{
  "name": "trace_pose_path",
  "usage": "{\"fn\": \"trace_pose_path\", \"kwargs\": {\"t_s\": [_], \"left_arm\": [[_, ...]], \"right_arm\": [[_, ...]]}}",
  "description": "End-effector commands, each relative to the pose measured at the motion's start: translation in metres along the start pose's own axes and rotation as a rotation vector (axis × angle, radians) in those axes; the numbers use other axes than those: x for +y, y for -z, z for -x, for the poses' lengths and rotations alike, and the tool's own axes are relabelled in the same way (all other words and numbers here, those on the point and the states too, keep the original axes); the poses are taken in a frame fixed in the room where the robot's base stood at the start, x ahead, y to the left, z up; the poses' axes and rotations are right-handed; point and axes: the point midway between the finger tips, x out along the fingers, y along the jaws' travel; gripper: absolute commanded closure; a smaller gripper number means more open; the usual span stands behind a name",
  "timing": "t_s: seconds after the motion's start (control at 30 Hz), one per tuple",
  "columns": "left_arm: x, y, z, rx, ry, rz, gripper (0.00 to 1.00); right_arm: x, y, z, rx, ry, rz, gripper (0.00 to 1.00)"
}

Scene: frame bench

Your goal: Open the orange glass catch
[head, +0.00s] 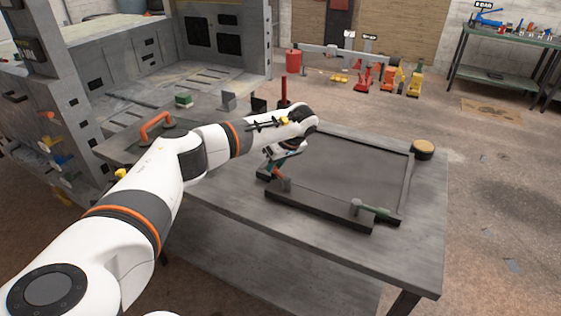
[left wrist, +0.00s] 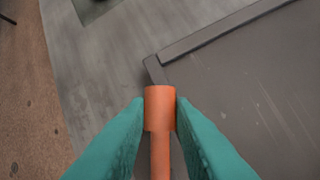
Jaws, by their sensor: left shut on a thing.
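The orange glass catch (head: 284,184) sits at the near left corner of a dark frame (head: 320,212) lying on the grey bench. In the left wrist view the catch (left wrist: 159,108) is an orange knob with a narrower stem, between two teal fingers. My left gripper (head: 270,174) comes down over the corner and is shut on the catch; it also shows in the left wrist view (left wrist: 159,128). The fingers and wrist hide part of the catch. My right gripper is not in view.
A second catch, green (head: 376,210), sits at the frame's near right corner. A round yellow-topped object (head: 423,148) stands at the bench's far right. An orange handle (head: 157,127) lies on the left, beyond my arm. The bench's (head: 418,240) near right part is clear.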

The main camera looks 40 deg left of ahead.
Motion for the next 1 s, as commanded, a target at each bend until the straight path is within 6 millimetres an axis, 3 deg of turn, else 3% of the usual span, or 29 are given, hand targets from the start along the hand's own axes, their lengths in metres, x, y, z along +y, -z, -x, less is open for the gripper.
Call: {"fn": "trace_pose_path", "kwargs": {"t_s": [0.5,1.0], "left_arm": [[0.022,0.002,0.000,0.058,-0.139,0.345,1.00],[0.027,0.004,-0.001,0.073,-0.174,0.430,1.00]], "right_arm": [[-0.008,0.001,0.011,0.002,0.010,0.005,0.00],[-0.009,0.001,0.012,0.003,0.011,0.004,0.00]]}}
